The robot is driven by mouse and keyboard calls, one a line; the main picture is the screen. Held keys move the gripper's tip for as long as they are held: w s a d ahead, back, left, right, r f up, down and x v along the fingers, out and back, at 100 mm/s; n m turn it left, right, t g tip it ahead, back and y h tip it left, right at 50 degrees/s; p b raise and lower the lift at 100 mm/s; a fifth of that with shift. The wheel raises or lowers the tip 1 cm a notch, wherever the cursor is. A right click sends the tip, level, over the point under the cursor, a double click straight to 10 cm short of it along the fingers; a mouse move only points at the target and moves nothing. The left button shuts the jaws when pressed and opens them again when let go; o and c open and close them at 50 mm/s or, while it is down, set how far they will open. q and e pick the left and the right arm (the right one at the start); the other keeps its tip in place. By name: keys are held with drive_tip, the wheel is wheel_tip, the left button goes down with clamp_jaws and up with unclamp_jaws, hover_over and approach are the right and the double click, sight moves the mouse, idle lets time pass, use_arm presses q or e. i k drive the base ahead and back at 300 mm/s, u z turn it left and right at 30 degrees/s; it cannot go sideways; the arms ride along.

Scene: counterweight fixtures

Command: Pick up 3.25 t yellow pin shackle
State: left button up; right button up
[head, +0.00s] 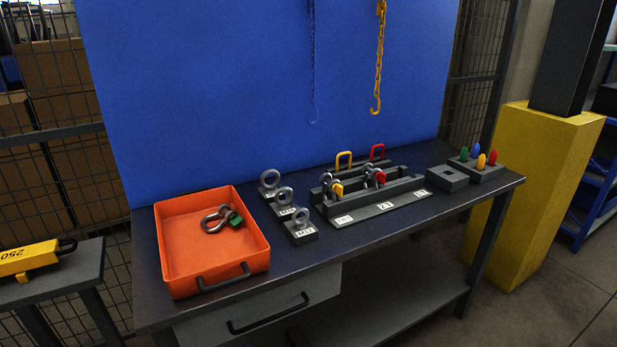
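A grey shackle with a yellow pin (337,188) sits at the left part of a dark slotted rack (393,207) on the bench. A second grey shackle with a red pin (379,177) sits to its right in the same rack. A third shackle with a green pin (235,219) lies in the orange tray (182,264) at the left. White labels on the rack's front are too small to read surely, so I cannot confirm the 3.25 t marking. Neither of my grippers is in view.
Several lifting eyes on labelled blocks (301,233) stand between tray and rack. Yellow (343,154) and red (377,146) loops rise behind the shackles. A square-holed block (447,183) and coloured pegs (481,160) are at right. A yellow chain (379,60) hangs behind.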

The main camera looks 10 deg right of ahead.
sight(328, 186)
drive_tip(key=z, duration=2.15)
drive_tip(key=i, duration=1.1)
drive_tip(key=u, duration=3.15)
